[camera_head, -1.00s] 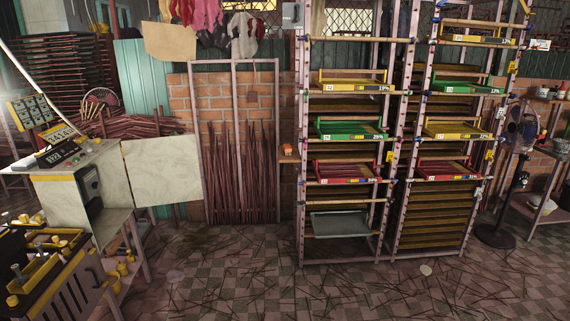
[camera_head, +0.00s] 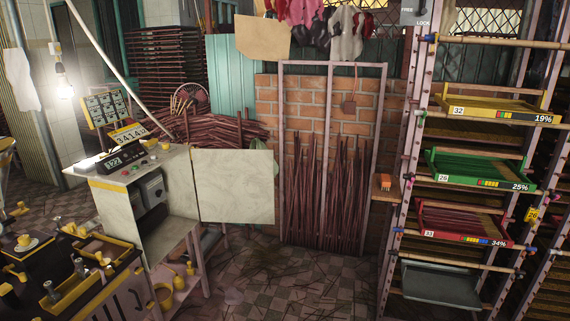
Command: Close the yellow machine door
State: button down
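The machine (camera_head: 118,205) stands at the left, a pale cabinet with yellow trim, a top control panel and number displays. Its door (camera_head: 234,187) is a flat, pale, greyish-white panel with little yellow visible. The door stands wide open, swung out to the right of the cabinet. The cabinet's dark inside shows, with a grey box unit (camera_head: 149,190) in it. My gripper is not in view.
A tool bench (camera_head: 75,285) with yellow-trimmed trays is in front of the machine at lower left. A tall rack (camera_head: 401,180) with coloured trays stands at the right. Incense bundles (camera_head: 325,200) lean on the brick wall. The floor (camera_head: 290,295) between is mostly clear.

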aim_at(237, 186)
jog(key=i+u, duration=0.5)
jog(key=i, duration=0.8)
jog(key=i+j+z, duration=0.2)
jog(key=i+z, duration=0.25)
jog(key=i+j+z, duration=0.5)
jog(key=i, duration=0.15)
jog(key=i+j+z, duration=0.45)
